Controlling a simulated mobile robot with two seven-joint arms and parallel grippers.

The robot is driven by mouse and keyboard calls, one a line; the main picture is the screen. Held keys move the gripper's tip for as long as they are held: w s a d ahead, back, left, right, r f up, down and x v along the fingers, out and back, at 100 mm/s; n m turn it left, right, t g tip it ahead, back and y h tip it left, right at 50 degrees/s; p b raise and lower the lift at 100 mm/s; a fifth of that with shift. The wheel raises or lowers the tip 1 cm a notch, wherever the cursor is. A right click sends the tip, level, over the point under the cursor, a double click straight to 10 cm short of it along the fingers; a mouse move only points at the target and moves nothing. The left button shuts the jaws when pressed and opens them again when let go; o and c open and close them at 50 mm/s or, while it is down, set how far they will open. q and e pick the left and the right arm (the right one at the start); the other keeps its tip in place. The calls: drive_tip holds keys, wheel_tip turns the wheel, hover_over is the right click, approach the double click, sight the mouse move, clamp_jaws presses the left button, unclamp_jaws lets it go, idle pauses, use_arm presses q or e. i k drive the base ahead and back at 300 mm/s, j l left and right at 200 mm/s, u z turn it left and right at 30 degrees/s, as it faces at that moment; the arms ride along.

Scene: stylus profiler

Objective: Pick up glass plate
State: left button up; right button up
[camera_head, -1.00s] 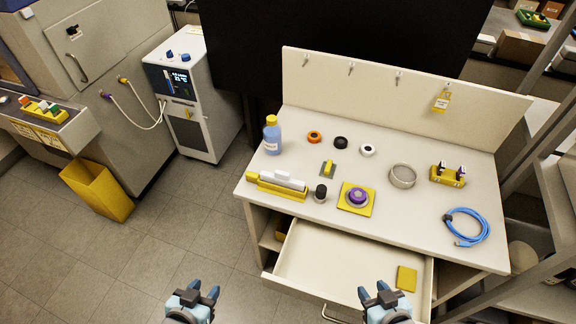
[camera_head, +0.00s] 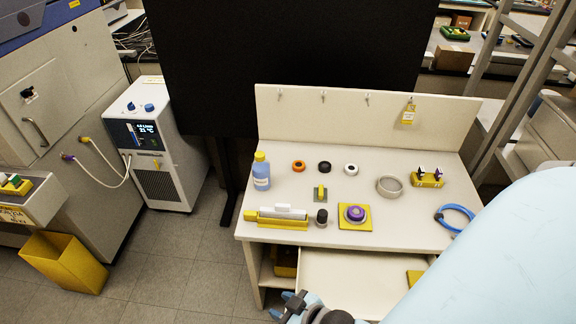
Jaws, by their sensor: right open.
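A small grey-green plate (camera_head: 320,194) with a yellow block on it lies on the white workbench (camera_head: 290,220), left of the middle. It may be the glass plate, but I cannot tell for sure. My right gripper (camera_head: 287,306) is at the bottom edge of the view, partly cut off, in front of the bench and well apart from the plate. It is open, and nothing shows between its fingers. My left gripper is out of view.
A blue bottle (camera_head: 261,173), tape rolls, a yellow-and-white tool (camera_head: 282,216), a purple disc on a yellow pad (camera_head: 342,225) and a metal ring (camera_head: 390,187) stand around the plate. The drawer (camera_head: 345,270) is pulled out. My light-blue arm hides the right side.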

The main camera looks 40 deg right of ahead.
sight(321, 192)
drive_tip(key=i+j+u, duration=0.8)
drive_tip(key=i+z, duration=0.25)
drive_tip(key=z, duration=0.15)
drive_tip(key=i+j+z, duration=0.2)
drive_tip(key=z, duration=0.25)
drive_tip(key=i+j+z, duration=0.25)
drive_tip(key=z, duration=0.15)
drive_tip(key=i+z, duration=0.15)
drive_tip(key=z, duration=0.3)
drive_tip(key=i+z, duration=0.15)
drive_tip(key=z, duration=0.3)
drive_tip(key=i+z, duration=0.1)
drive_tip(key=z, duration=0.35)
drive_tip(key=i+j+z, duration=0.15)
drive_tip(key=z, duration=0.3)
drive_tip(key=i+j+z, duration=0.1)
drive_tip(key=z, duration=0.3)
drive_tip(key=j+z, duration=0.2)
drive_tip(key=z, duration=0.25)
drive_tip(key=i+j+z, duration=0.1)
drive_tip(key=z, duration=0.35)
drive_tip(key=j, duration=0.1)
